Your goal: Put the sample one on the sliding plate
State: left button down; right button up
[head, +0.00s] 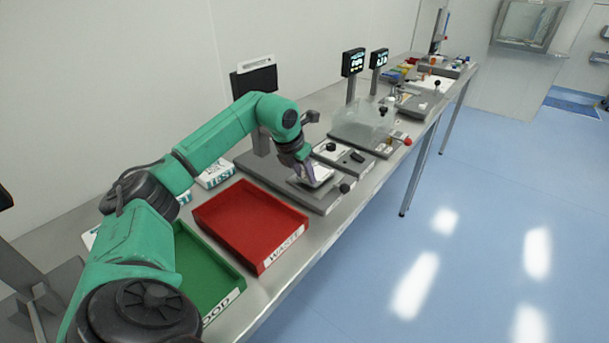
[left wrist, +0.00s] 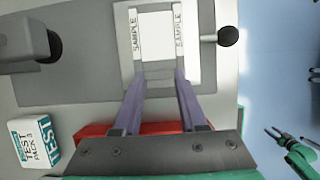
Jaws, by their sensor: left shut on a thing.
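My left gripper (head: 309,172) is over the grey device with the sliding plate, and its purple fingers (left wrist: 163,82) are shut on the sample one (left wrist: 168,38), a pale square piece. In the left wrist view the sample lies between two "SAMPLE" labels of the white sliding plate (left wrist: 127,70). I cannot tell whether it rests on the plate or hangs just above it. The plate has a black knob on a rod (left wrist: 229,36); it also shows in the head view (head: 345,188). My right gripper (left wrist: 274,134) shows small over the floor; its jaws are unclear.
A red WASTE tray (head: 285,250) and a green GOOD tray (head: 225,292) stand on the bench nearer me. A white test pack box (left wrist: 33,143) lies beside the device. More instruments (head: 365,125) stand further along the bench. The blue floor to the right is clear.

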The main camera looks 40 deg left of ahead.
pick_arm(q)
jog(key=shift+f, duration=0.35)
jog(key=shift+c, duration=2.3)
grip_release()
jog(key=v, duration=1.2)
jog(key=shift+b, duration=0.35)
